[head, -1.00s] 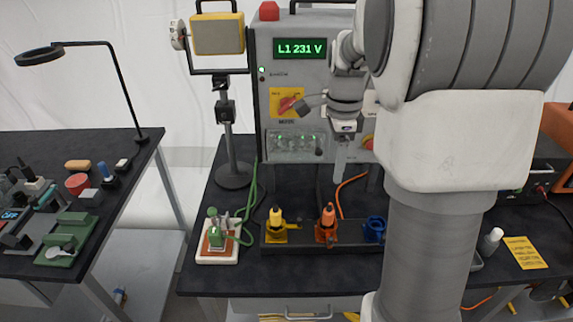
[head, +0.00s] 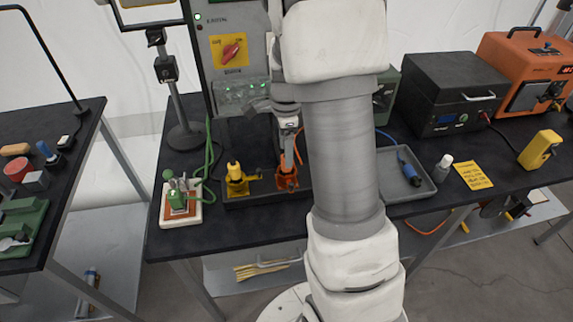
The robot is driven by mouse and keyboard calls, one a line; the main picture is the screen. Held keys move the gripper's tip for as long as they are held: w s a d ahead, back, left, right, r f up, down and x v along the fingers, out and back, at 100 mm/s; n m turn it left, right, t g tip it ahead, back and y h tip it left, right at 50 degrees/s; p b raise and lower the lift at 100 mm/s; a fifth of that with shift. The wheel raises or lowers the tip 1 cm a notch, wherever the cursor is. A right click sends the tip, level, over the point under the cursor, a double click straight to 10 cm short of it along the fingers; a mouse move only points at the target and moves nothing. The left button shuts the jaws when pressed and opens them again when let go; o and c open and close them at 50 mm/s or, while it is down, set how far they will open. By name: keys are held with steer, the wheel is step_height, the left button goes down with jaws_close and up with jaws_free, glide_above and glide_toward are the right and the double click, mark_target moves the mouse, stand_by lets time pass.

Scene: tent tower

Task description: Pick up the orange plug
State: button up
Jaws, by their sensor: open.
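The orange plug (head: 286,182) stands upright in an orange socket on a dark holder strip (head: 236,203) at the front of the middle bench. My gripper (head: 289,158) points down from above, with its fingers overlapping the top of the plug in this view. It is open. I cannot tell whether the fingers are around the plug or just above or behind it. The yellow plug (head: 235,174) stands in a yellow socket just to the left. My arm hides the right part of the strip.
A grey tray with a blue connector (head: 408,172), a small bottle (head: 442,168) and a yellow card (head: 472,176) lie right of my arm. The grey power cabinet (head: 231,80) stands behind.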

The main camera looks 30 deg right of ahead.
step_height(320, 180, down, 4)
steer(key=shift+s+f, duration=0.1)
steer(key=shift+f, duration=0.1)
jaws_close()
stand_by(0.4)
